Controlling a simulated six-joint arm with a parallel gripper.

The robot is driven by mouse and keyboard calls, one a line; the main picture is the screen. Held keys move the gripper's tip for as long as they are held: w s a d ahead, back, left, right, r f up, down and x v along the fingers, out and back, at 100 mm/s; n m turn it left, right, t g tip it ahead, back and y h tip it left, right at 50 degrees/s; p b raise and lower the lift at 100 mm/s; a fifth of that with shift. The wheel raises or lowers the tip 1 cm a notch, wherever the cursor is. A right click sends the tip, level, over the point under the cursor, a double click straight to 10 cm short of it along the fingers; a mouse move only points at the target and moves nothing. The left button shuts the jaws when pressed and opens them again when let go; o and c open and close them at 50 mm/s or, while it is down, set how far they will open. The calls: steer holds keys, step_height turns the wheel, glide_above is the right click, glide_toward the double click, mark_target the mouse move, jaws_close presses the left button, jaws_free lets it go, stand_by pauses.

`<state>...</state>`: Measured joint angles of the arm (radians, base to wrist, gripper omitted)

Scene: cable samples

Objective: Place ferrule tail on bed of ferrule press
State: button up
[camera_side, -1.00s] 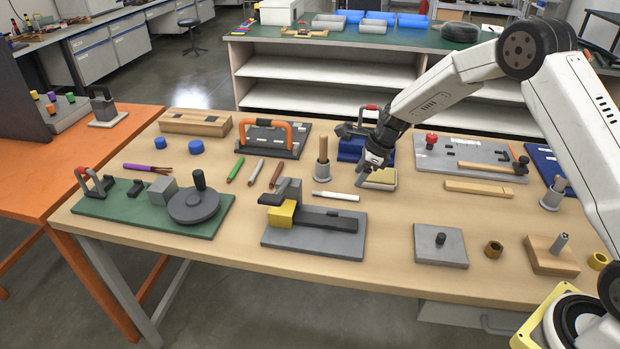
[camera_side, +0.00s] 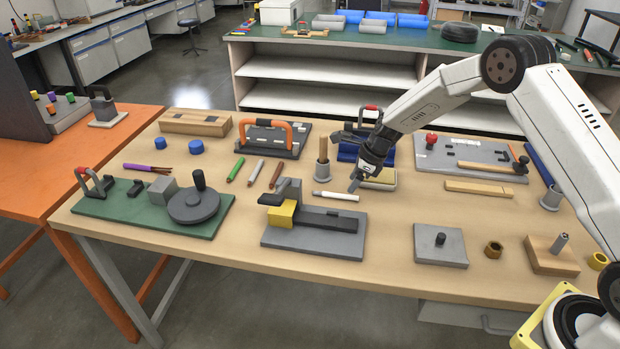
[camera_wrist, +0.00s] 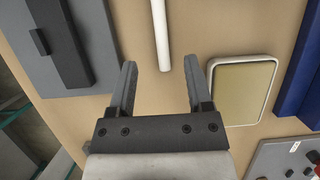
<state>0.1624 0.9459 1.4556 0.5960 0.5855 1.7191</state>
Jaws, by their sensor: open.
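A thin white rod (camera_side: 335,196), which looks like the ferrule tail, lies flat on the wooden table. In the wrist view the white rod (camera_wrist: 161,35) has its near end between my fingertips in the picture. My gripper (camera_side: 354,187) is open and empty, just above the rod's right end; it also shows in the wrist view (camera_wrist: 160,65). A blue-based lever device (camera_side: 349,150) with a red grip stands behind my gripper, partly hidden by it. A grey-based fixture (camera_side: 285,238) with a yellow block and dark bar stands in front. I cannot tell which is the ferrule press.
A framed tan pad (camera_wrist: 241,92) lies right of my gripper in the wrist view. A grey holder with a wooden peg (camera_side: 322,168) stands left of it, beside several coloured rods. A green-based fixture (camera_side: 122,210) is at left.

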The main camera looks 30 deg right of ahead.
mark_target(343, 194)
steer(key=shift+x, duration=2.55)
steer(key=shift+w+r, duration=0.1)
steer(key=shift+w, duration=0.05)
jaws_close()
